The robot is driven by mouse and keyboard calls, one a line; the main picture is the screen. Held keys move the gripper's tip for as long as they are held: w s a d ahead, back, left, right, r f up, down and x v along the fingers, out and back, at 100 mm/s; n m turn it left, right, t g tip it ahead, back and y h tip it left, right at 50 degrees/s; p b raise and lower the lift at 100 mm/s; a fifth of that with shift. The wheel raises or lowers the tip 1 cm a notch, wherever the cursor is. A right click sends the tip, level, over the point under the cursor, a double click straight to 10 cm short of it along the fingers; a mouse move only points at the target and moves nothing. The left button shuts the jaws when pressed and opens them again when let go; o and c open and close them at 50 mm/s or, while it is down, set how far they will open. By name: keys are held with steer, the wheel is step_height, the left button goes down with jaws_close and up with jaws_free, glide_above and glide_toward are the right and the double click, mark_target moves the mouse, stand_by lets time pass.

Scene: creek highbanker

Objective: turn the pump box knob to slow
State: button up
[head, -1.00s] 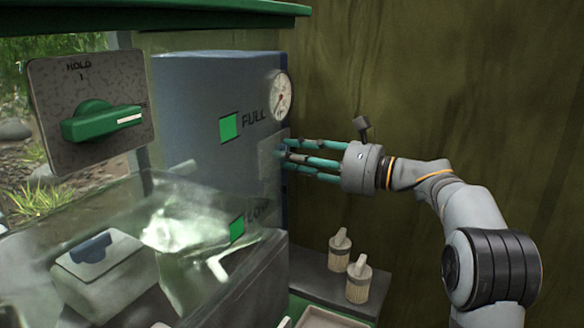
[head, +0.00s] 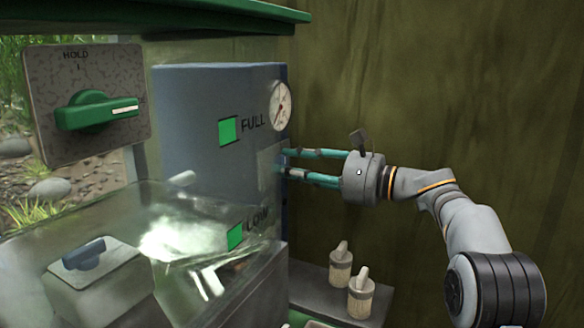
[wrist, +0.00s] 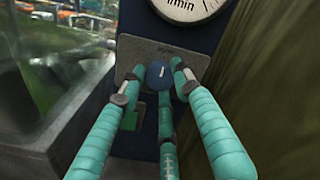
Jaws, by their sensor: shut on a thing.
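The blue pump box (head: 205,160) stands left of my arm in the head view, with a grey plate (head: 270,165) on its right-hand face. In the wrist view a round blue knob (wrist: 158,72) sits on that grey plate (wrist: 193,57). Its short white mark points up and slightly right, toward small lettering too blurred to read. My gripper (head: 287,165) has teal fingers and reaches the plate from the right. In the wrist view my gripper (wrist: 158,84) is shut on the knob, its fingers around it. The knob is mostly hidden in the head view.
A gauge (head: 281,104) is above the plate, close to my fingers. A green knob (head: 95,110) marked HOLD is on a separate panel at left. A wooden wall (head: 430,90) is behind.

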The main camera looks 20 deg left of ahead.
steer(key=o, duration=1.1)
steer(key=shift+o, duration=0.2)
steer(key=shift+d, duration=0.1)
steer(key=s+d, duration=0.2)
steer(key=d, duration=0.9)
steer(key=shift+d, duration=0.3)
steer(key=a, duration=0.4)
steer(key=w+a, duration=0.1)
steer(key=a, duration=0.3)
steer(key=w+a, duration=0.1)
steer(key=a, duration=0.3)
steer(key=shift+r, duration=0.1)
steer(key=shift+d, duration=0.15)
